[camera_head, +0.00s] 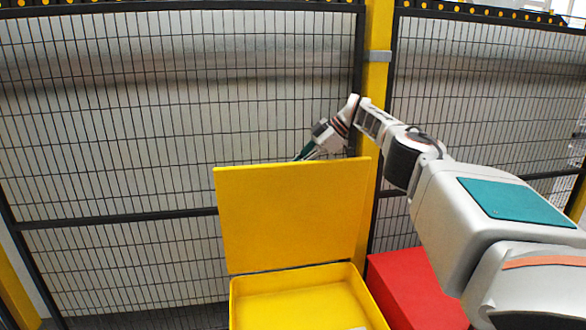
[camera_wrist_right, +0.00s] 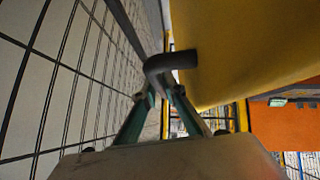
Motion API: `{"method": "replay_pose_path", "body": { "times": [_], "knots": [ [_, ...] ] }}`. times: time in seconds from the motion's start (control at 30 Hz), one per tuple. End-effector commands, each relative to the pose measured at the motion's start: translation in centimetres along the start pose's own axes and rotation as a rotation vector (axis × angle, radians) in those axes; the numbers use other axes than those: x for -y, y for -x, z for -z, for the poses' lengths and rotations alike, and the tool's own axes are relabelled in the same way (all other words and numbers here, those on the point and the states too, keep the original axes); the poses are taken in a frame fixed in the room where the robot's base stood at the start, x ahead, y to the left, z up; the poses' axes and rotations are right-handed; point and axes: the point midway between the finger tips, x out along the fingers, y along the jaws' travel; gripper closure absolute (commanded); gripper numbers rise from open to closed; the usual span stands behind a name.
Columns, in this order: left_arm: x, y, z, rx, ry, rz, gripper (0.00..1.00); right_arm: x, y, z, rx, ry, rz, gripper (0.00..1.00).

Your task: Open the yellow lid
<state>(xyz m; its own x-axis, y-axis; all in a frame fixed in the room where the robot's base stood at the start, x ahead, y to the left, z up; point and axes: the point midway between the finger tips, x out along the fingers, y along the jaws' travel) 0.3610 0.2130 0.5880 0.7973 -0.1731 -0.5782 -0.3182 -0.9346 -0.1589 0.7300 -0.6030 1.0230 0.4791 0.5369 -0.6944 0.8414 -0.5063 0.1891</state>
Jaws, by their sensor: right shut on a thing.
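The yellow lid (camera_head: 293,215) stands raised, close to upright, at the back of the open yellow box (camera_head: 300,298). My right arm reaches over from the right to the far side of the lid. My right gripper (camera_head: 305,155) is partly hidden behind the lid's top edge. In the right wrist view, my right gripper (camera_wrist_right: 163,92) is shut on a dark curved handle (camera_wrist_right: 170,62), which is fixed to the lid's outer face (camera_wrist_right: 220,45). My left gripper is not in view.
A red box (camera_head: 415,290) stands right beside the yellow box. A wire mesh fence (camera_head: 120,120) runs behind the lid, and a yellow post (camera_head: 378,70) rises behind the lid's right side. The mesh is close to my right gripper.

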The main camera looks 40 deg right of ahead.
Motion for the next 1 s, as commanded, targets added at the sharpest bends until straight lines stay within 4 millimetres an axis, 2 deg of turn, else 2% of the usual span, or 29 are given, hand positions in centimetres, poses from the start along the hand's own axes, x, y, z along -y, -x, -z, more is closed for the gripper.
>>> {"method": "replay_pose_path", "body": {
  "times": [0.57,0.6,0.63,1.0],
  "knots": [
    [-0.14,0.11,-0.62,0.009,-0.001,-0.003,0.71,0.28,-0.21,0.18,-0.001,-0.008,0.014,1.00],
    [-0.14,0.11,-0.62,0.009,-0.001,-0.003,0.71,0.28,-0.21,0.18,-0.001,-0.008,0.014,0.88],
    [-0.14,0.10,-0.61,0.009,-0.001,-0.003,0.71,0.28,-0.22,0.18,-0.001,-0.008,0.014,0.82],
    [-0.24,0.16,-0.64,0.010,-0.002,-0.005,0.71,0.18,-0.06,0.04,0.000,-0.006,0.009,0.82]
  ]
}}
